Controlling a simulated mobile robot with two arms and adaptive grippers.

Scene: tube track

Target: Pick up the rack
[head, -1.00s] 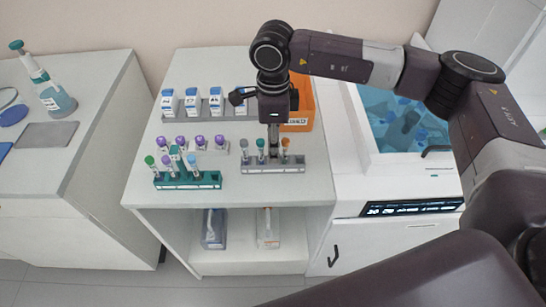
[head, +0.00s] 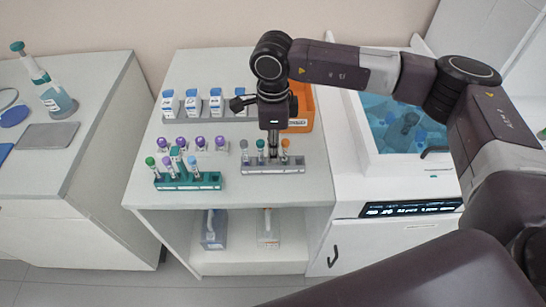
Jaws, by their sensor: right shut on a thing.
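A grey rack (head: 288,169) stands at the front right of the white bench and holds a few capped tubes, with grey, green and orange caps. My right gripper (head: 273,150) points down over its middle and is shut on it, seemingly at an upright part between the tubes; the grip itself is small and partly hidden. The rack appears to rest on the bench top. A teal rack (head: 200,183) with several tubes stands to its left. My left gripper is not in view.
Behind stand a rack of purple-capped tubes (head: 219,144) and a row of white, blue-topped bottles (head: 215,101). An orange bin (head: 303,110) is behind my right gripper. The bench top (head: 305,195) is bare in front of the grey rack.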

